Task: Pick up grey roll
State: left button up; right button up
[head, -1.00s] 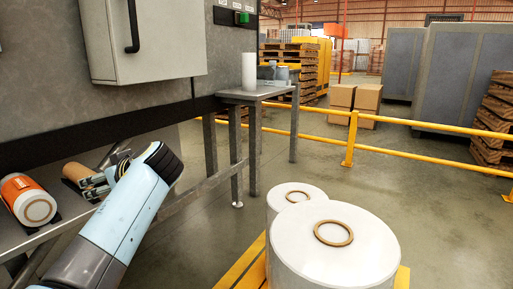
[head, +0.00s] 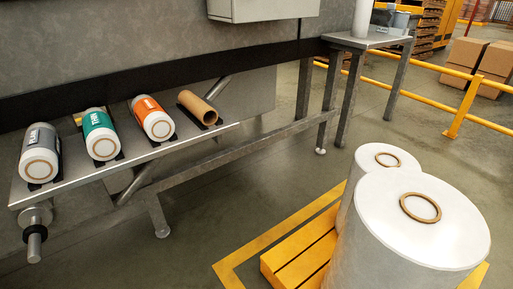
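The grey roll (head: 40,153) lies at the far left end of a metal shelf (head: 130,172), with its round white end facing me. It rests on a small dark holder. A green roll (head: 100,135), an orange roll (head: 153,118) and a bare brown cardboard tube (head: 198,108) lie in a row to its right, each apart from the others. Neither of my grippers shows in the head view now.
Two large white rolls, a smaller one (head: 381,158) behind a bigger one (head: 400,240), stand on a yellow pallet (head: 296,256) at right. A metal table (head: 366,42) stands behind. A yellow rail (head: 462,110) runs at the right. The floor before the shelf is clear.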

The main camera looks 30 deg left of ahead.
aim_at(38, 159)
jog(key=k+u, duration=0.15)
jog(key=u, duration=2)
